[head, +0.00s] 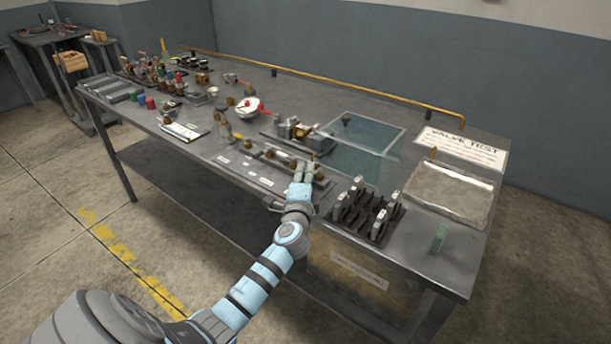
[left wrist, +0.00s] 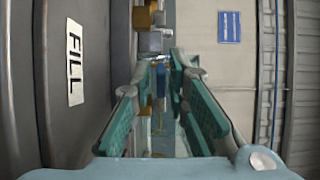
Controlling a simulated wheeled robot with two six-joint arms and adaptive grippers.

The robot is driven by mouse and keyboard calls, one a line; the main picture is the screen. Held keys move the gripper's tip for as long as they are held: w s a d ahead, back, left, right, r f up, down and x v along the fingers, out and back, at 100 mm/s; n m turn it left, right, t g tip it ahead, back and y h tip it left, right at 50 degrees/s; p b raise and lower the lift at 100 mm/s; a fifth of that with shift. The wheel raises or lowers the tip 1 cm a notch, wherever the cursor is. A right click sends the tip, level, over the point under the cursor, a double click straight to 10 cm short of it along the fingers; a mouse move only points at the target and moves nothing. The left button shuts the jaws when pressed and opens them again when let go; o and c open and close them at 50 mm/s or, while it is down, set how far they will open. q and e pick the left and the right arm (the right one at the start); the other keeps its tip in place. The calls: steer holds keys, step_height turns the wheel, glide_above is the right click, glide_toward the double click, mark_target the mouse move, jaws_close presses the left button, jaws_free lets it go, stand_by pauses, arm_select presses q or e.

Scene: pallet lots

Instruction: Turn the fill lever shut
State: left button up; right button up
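My left gripper (head: 303,172) is over the front edge of the bench, at the right end of the valve plate (head: 232,163). In the left wrist view its teal-padded fingers (left wrist: 161,75) stand apart. A narrow blue piece (left wrist: 160,82), which looks like the fill lever's handle, shows between the fingertips; I cannot tell whether they touch it. Brass and grey fittings (left wrist: 149,20) lie beyond it. A white FILL label (left wrist: 75,63) is to the left of the fingers. In the head view my gripper hides the lever. My right gripper is not in view.
A dark rack (head: 368,219) with upright grey parts stands just right of my gripper. Behind is a clear panel (head: 362,150). A flat tray (head: 449,192) and a VALVE TEST sign (head: 462,148) are at the right. A green block (head: 438,238) stands near the front right corner.

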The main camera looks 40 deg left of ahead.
arm_select(q)
steer(key=shift+w, duration=0.1)
jaws_close()
